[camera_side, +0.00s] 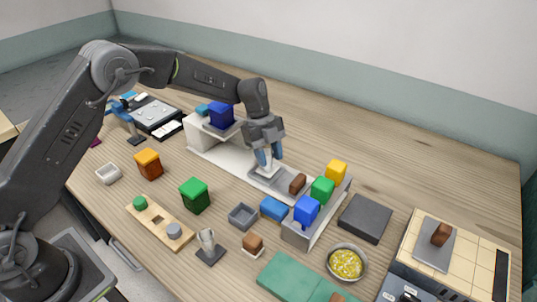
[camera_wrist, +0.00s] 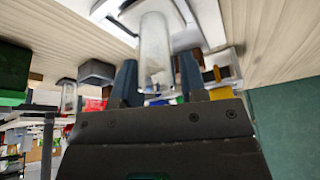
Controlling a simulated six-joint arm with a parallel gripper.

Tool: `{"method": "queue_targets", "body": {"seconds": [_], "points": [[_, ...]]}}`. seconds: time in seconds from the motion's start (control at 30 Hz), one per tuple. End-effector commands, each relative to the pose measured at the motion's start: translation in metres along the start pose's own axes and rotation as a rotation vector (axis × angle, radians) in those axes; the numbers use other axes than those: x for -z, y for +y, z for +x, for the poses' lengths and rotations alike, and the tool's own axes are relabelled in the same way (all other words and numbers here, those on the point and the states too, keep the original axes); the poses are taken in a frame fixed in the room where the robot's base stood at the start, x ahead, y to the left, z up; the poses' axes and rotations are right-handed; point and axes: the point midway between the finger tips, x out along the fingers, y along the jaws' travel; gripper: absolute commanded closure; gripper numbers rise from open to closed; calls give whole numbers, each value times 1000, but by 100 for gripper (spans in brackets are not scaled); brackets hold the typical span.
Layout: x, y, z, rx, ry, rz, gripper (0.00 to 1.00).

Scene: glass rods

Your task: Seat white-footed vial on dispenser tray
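A clear glass vial (camera_wrist: 155,50) stands between the two fingers of my gripper (camera_wrist: 158,82), and the fingers look closed on it. In the side view my gripper (camera_side: 267,156) points down over the shallow grey dispenser tray (camera_side: 258,179), with the pale vial at its fingertips. The tray sits on the long white base of the dispenser (camera_side: 205,135), which has a dark blue block on top. The vial's lower end is at the tray; I cannot tell whether it touches. Its white foot is not clearly visible.
A grey rack (camera_side: 317,232) with blue, green and yellow blocks stands right of the tray, a brown block (camera_side: 297,184) close by. A second glass vessel (camera_side: 207,241) stands on a dark base in front. A yellow-filled bowl (camera_side: 346,263) is front right.

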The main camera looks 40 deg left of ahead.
Motion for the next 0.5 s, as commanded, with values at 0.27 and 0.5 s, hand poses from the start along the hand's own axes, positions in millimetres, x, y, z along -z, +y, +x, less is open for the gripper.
{"method": "queue_targets", "body": {"seconds": [0.27, 0.5], "points": [[-9, 9, 19, -35, 12, -7, 37], [-9, 9, 17, -35, 11, -7, 37]]}}
